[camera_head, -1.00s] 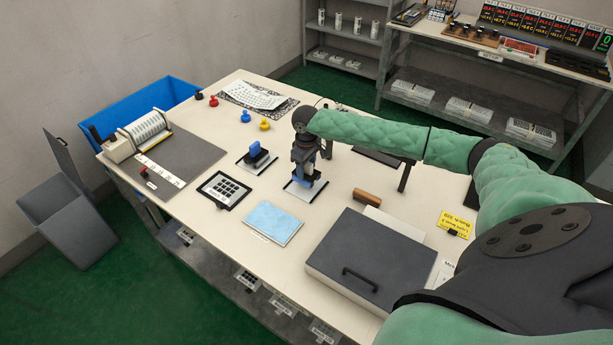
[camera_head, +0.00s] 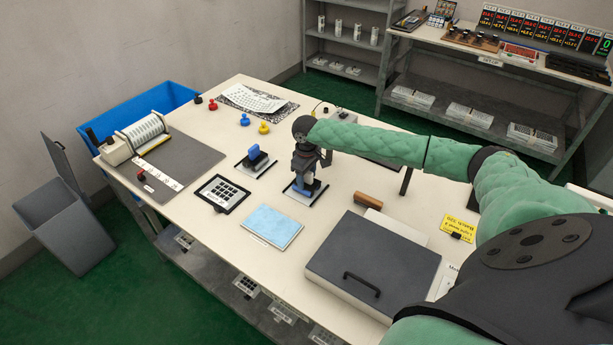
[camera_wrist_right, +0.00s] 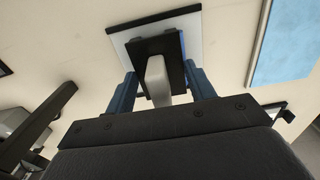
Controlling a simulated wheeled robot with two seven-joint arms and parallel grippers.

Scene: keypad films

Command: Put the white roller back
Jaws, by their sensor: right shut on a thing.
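My right gripper (camera_head: 305,182) is over a small dark-edged white plate (camera_head: 291,191) near the middle of the table. In the right wrist view its two blue fingers (camera_wrist_right: 162,88) are shut on the pale handle of the white roller (camera_wrist_right: 157,75), which has a black block at its end. The block is over the white plate (camera_wrist_right: 127,40); I cannot tell if it touches. In the head view the gripper mostly hides the roller. A similar blue-handled tool (camera_head: 257,155) stands on its own plate to the left. My left gripper is not in view.
A keypad sheet (camera_head: 222,193) and a light blue pad (camera_head: 272,226) lie in front. A grey lidded box (camera_head: 372,260) and a brown block (camera_head: 368,200) are at the right. A drum machine (camera_head: 140,135) stands at the left. Bare tabletop shows between them.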

